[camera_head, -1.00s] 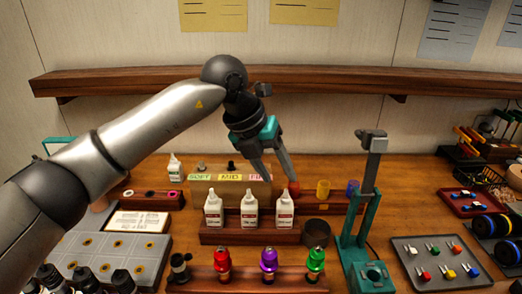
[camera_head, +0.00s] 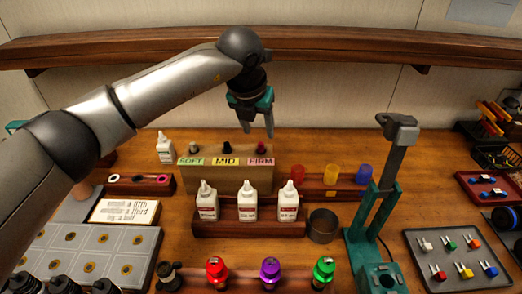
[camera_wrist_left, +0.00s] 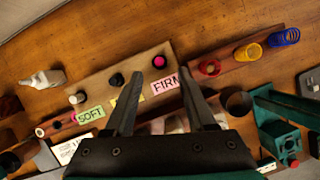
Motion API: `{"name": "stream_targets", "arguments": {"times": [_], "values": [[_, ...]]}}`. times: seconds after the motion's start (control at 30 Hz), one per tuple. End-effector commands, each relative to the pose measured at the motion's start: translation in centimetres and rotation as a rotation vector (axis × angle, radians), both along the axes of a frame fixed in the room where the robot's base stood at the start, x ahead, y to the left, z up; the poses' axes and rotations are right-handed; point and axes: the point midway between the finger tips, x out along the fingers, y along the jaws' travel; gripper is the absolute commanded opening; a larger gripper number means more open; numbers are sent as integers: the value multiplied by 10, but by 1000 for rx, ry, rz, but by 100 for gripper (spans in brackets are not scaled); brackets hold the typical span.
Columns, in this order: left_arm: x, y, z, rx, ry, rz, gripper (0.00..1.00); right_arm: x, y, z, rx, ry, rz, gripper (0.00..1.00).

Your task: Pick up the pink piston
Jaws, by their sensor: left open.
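The pink piston (camera_head: 261,148) stands upright in the FIRM spot, at the right end of a wooden block (camera_head: 215,183) labelled SOFT, MID and FIRM. Only its top shows. A black piston (camera_head: 227,147) stands at MID and a pale one (camera_head: 194,149) at SOFT. My left gripper (camera_head: 257,133) points down just above the pink piston, open and empty. In the left wrist view the pink piston (camera_wrist_left: 159,62) shows between the two spread fingertips (camera_wrist_left: 156,75), a little beyond them and untouched. My right gripper is not in view.
White bottles (camera_head: 247,201) stand in a rack in front of the block. Red, yellow and blue springs (camera_head: 331,174) stand on a strip to its right. A teal stand (camera_head: 378,215) rises farther right. A wooden shelf (camera_head: 330,50) runs along the wall behind.

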Motion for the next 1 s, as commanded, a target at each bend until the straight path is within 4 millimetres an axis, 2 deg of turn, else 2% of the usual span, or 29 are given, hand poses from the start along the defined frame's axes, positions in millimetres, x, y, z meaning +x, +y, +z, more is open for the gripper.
{"name": "stream_targets", "arguments": {"times": [0.23,0.4,0.53,0.83,0.87,1.0], "values": [[6,-2,-17,-1,2,1,56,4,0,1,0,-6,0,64],[14,-3,-42,0,3,1,56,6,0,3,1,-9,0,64],[19,-5,-54,0,1,0,56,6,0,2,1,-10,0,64],[21,-6,-58,-1,0,-1,56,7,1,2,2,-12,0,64],[21,-6,-58,-1,0,-1,54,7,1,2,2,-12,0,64],[21,-6,-58,-1,0,-1,39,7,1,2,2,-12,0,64]]}}
